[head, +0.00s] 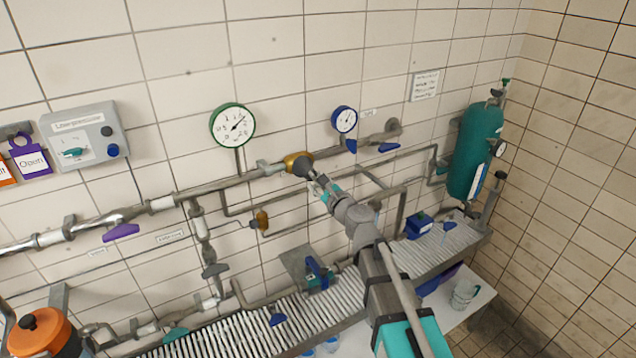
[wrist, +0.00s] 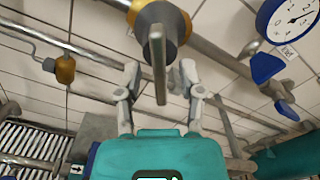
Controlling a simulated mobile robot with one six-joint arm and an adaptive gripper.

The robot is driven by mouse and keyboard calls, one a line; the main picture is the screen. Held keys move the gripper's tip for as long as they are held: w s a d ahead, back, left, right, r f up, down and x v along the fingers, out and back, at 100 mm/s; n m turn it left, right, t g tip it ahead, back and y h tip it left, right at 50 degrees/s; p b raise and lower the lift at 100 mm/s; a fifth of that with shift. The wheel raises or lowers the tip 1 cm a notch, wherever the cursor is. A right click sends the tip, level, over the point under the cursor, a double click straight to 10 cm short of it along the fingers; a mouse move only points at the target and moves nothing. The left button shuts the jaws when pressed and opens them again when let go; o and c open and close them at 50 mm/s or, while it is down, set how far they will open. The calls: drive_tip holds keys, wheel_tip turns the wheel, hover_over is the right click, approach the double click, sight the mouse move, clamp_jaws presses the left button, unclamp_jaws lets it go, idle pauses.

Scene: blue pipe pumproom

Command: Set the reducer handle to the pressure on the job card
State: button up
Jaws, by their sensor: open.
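The reducer (head: 298,161) is a brass body with a dark knob on the wall pipe, right of a green-rimmed gauge (head: 233,126). Its needle points to the upper right; I cannot read the exact value. In the wrist view the reducer (wrist: 178,22) is at the top, with a grey bar handle (wrist: 159,68) hanging in front of it. My gripper (wrist: 160,82) is open, its fingers on either side of the handle with gaps showing. In the head view my gripper (head: 318,186) is just below the reducer. A white printed sheet (head: 424,86) hangs on the wall; its text is too small to read.
A blue gauge (head: 344,119) and blue valve handles (head: 389,148) sit right of the reducer. A smaller brass fitting (head: 261,220) is below left. A purple lever (head: 121,232) is on the left pipe. A teal cylinder (head: 475,150) stands at right. A ribbed grey shelf (head: 240,335) runs below.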

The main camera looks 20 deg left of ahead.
drive_tip(key=v, duration=1.1)
drive_tip(key=shift+d+f, duration=0.15)
idle(2.2)
drive_tip(key=s+d+f+n+g+h+b, duration=0.1)
drive_tip(key=d+f+n+g+h+b, duration=0.25)
drive_tip(key=d+f+n, duration=0.45)
drive_tip(key=s+d+f+n+g+h+b, duration=0.25)
drive_tip(key=d+f+n+g, duration=0.2)
drive_tip(key=f+n, duration=0.4)
drive_tip(key=s+d+f+n+g+h+b, duration=0.1)
drive_tip(key=s+d+f+h, duration=0.1)
drive_tip(key=d+f, duration=0.2)
drive_tip(key=s+d+f+n+g+h+b, duration=0.1)
drive_tip(key=d+f+h, duration=0.2)
drive_tip(key=d, duration=0.7)
drive_tip(key=s+d+f+n+g+h+b, duration=0.1)
drive_tip(key=s+d+f+h+b, duration=0.1)
drive_tip(key=d+f, duration=0.2)
drive_tip(key=d, duration=0.3)
drive_tip(key=shift+s+d+f+g+h, duration=0.3)
drive_tip(key=shift+s+d+f+g, duration=0.05)
drive_tip(key=shift+f+g, duration=0.05)
drive_tip(key=shift+a, duration=0.1)
